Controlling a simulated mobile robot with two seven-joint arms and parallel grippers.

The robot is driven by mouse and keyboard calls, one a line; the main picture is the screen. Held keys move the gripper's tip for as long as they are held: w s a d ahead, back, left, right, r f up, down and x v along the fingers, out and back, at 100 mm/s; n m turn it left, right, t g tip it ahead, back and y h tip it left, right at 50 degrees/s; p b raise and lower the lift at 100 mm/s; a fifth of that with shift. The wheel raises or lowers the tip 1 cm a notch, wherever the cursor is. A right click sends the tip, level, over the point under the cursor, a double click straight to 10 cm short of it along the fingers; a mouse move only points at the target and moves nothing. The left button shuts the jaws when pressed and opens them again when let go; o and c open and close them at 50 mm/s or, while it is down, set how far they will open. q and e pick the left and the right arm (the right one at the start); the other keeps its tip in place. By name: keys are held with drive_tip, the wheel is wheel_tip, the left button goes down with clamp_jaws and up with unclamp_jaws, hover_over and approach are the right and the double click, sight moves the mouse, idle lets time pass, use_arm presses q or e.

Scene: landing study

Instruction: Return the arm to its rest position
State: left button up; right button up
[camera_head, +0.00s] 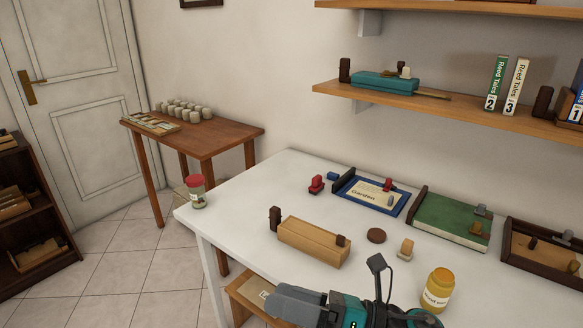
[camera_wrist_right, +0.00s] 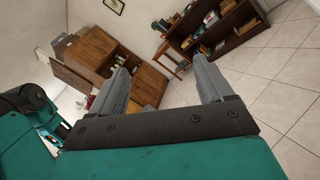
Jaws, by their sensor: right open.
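My right gripper (camera_head: 273,297) is at the bottom edge of the head view, its grey fingers pointing left over the front edge of the white table (camera_head: 240,228). In the right wrist view the gripper (camera_wrist_right: 161,66) has its two fingers spread apart with nothing between them. Part of my right arm shows at the bottom of the head view, and the frame cuts it off. My left gripper is in neither view.
An open drawer (camera_head: 240,289) lies below the front edge.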

drive_tip(key=w+d+f+m+t+h, duration=0.1)
drive_tip(key=d+f+m+t+h, duration=0.4)
drive_tip(key=m, duration=0.7)
drive_tip(key=w+d+f+m+t+h, duration=0.15)
drive_tip(key=d+m+t+h, duration=0.35)
drive_tip(key=m, duration=0.6)
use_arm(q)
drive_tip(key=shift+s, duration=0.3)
use_arm(e)
drive_tip(key=s+d+f+m+g+h, duration=0.2)
drive_tip(key=s+d+f+m+h, duration=0.1)
drive_tip(key=f+m, duration=0.5)
drive_tip(key=s+d+f+m+g+h, duration=0.2)
drive_tip(key=s+d+f+m+h, duration=0.1)
drive_tip(key=s+d+f+m, duration=0.2)
drive_tip(key=s+f+m, duration=0.2)
drive_tip(key=s+m, duration=0.1)
drive_tip(key=m, duration=0.1)
drive_tip(key=shift+s+f+h, duration=0.15)
drive_tip(key=shift+f+h, duration=0.2)
drive_tip(key=shift+h, duration=0.05)
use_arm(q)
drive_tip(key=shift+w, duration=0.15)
